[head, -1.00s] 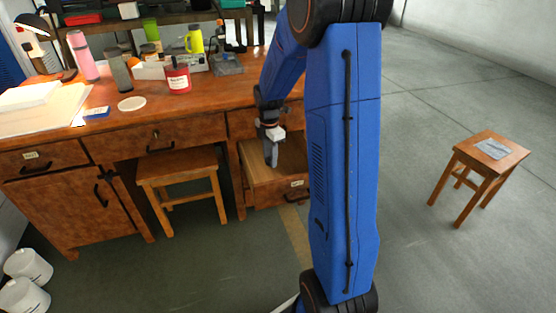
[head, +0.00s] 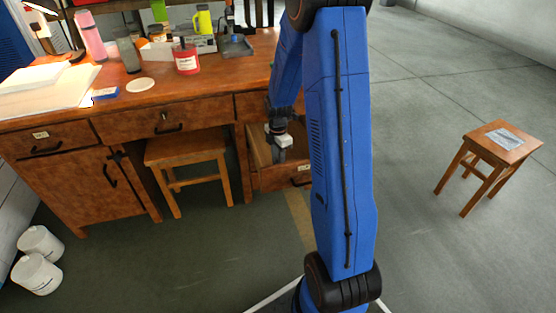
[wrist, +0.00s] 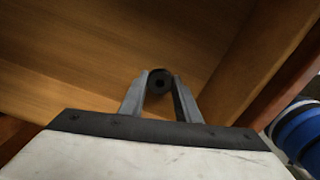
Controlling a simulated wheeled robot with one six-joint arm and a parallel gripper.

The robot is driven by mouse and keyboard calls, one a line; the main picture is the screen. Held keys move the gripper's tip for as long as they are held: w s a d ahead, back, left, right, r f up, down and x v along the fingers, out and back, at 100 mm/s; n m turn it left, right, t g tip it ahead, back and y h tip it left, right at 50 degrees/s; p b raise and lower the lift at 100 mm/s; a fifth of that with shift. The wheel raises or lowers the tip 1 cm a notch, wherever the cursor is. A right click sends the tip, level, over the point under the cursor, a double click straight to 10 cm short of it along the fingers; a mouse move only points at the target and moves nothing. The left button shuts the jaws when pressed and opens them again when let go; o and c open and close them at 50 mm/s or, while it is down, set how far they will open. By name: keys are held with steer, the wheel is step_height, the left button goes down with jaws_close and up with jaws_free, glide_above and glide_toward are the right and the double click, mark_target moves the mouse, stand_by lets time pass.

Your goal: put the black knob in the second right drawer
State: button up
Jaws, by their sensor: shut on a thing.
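My gripper (head: 278,154) is over the open second right drawer (head: 262,179) of the wooden desk, its fingers pointing down into it. In the wrist view my gripper (wrist: 160,82) is shut on the black knob (wrist: 159,81), a small round dark piece with a hole in its middle. The drawer's bare wooden floor (wrist: 75,65) lies beyond the knob, with a side wall close on the right. I cannot tell whether the knob touches the floor. In the head view the knob is not discernible, and my arm hides the drawer's right part.
The desk top (head: 150,105) holds a red jar (head: 187,62), a white disc (head: 140,84), bottles and papers. A stool (head: 187,151) stands under the desk. Another stool (head: 497,142) stands on the open floor at right. White buckets (head: 38,262) are at lower left.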

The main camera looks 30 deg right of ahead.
steer(key=shift+f, duration=0.1)
steer(key=o, duration=1)
steer(key=s+a+r+m+t, duration=0.1)
steer(key=s+a+r+m, duration=0.1)
steer(key=r, duration=0.8)
steer(key=s+a+r+m, duration=0.1)
steer(key=s+a+r, duration=0.2)
steer(key=r, duration=0.6)
steer(key=s+a+r+m+t, duration=0.1)
steer(key=s+a+r+m, duration=0.2)
steer(key=s+m, duration=0.2)
steer(key=s+a+r+m+t, duration=0.1)
steer(key=s+a+r+m, duration=0.2)
steer(key=s, duration=0.8)
steer(key=s+a+r+m+t, duration=0.1)
steer(key=s+a+r+m, duration=0.2)
steer(key=s+m, duration=0.3)
steer(key=shift+s+a+r+m+t, duration=0.2)
steer(key=shift+s+a, duration=0.25)
steer(key=shift+s, duration=0.35)
steer(key=shift+s+a+r+m+t, duration=0.2)
steer(key=shift+s+a, duration=0.25)
steer(key=shift+s, duration=0.35)
